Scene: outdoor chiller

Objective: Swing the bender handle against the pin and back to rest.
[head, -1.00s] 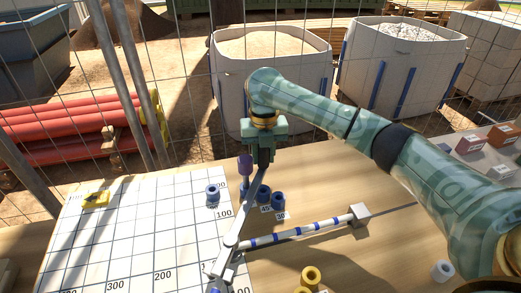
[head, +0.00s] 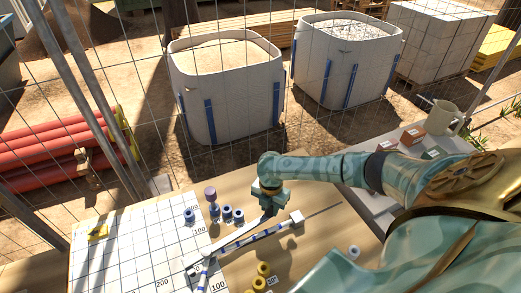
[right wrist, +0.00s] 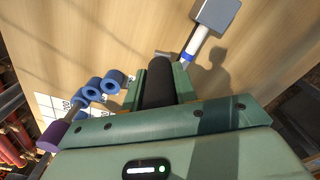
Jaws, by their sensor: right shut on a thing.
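The bender handle (head: 228,243) is a long pale metal lever, running from the bender at the front up to my right gripper (head: 270,208). My right gripper is shut on its dark grip (right wrist: 159,86), which shows between the fingers in the right wrist view. The handle lies close beside a blue-banded white rod (head: 262,234) that ends in a grey block (head: 297,217). A purple-topped post (head: 210,194) stands to the left, apart from the handle; its purple top (right wrist: 54,136) also shows in the right wrist view. My left gripper is out of view.
Several blue rings (head: 227,211) stand near the post, beside the white grid board (head: 135,250). Yellow rings (head: 262,270) sit at the front. A mug (head: 443,117) and small boxes stand at right. A wire fence rises behind the table.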

